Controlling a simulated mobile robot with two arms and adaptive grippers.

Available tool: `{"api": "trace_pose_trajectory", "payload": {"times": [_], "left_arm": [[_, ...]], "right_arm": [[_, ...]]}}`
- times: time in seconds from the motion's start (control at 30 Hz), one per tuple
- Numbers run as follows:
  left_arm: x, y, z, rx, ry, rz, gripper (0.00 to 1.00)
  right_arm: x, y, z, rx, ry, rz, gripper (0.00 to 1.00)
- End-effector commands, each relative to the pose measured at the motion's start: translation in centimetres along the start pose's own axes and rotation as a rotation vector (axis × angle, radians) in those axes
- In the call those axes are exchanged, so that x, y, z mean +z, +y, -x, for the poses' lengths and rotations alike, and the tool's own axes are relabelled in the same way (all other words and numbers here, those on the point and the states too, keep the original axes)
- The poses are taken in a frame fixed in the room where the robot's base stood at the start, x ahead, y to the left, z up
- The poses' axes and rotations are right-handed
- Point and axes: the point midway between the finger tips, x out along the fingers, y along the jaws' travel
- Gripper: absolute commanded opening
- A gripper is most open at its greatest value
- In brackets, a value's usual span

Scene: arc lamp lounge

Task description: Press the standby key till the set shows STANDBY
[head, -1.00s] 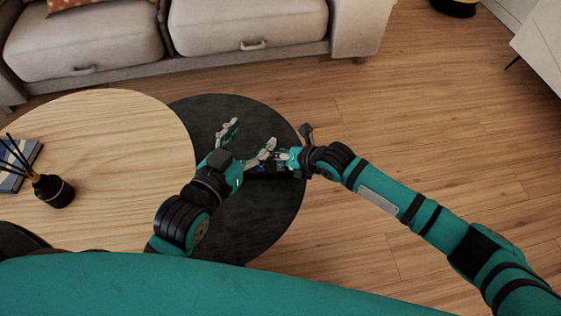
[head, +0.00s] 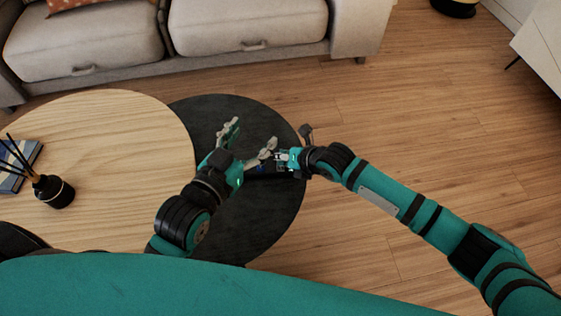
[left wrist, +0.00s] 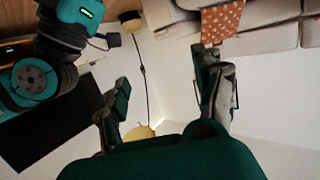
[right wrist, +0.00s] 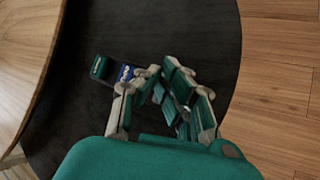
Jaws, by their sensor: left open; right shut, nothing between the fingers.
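The set appears as a small dark device with a lit blue screen (right wrist: 126,73) on the black round table (right wrist: 75,125). Its screen text is too small to read, and I cannot make out the standby key. In the head view the set (head: 262,171) is mostly hidden between my grippers. My right gripper (head: 281,157) is shut and empty, its fingertips close to the set; I cannot tell whether they touch it. It also shows in the right wrist view (right wrist: 160,76). My left gripper (head: 252,134) is open and empty, on the left side of the set.
A wooden round table (head: 110,150) adjoins the black one on the left, with a reed diffuser (head: 54,192) and a blue book (head: 18,166). A beige sofa (head: 250,30) stands behind. The wooden floor (head: 430,130) at right is clear.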

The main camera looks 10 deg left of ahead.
Motion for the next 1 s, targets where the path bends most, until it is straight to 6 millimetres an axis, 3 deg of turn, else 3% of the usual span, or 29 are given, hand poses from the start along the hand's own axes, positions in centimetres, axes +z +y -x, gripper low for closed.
{"api": "trace_pose_trajectory", "payload": {"times": [1.0], "left_arm": [[5.9, -0.9, 2.2, -0.022, -0.333, 0.002, 0.68]], "right_arm": [[0.9, 0.8, 1.2, 0.000, 0.000, 0.001, 0.00]]}}
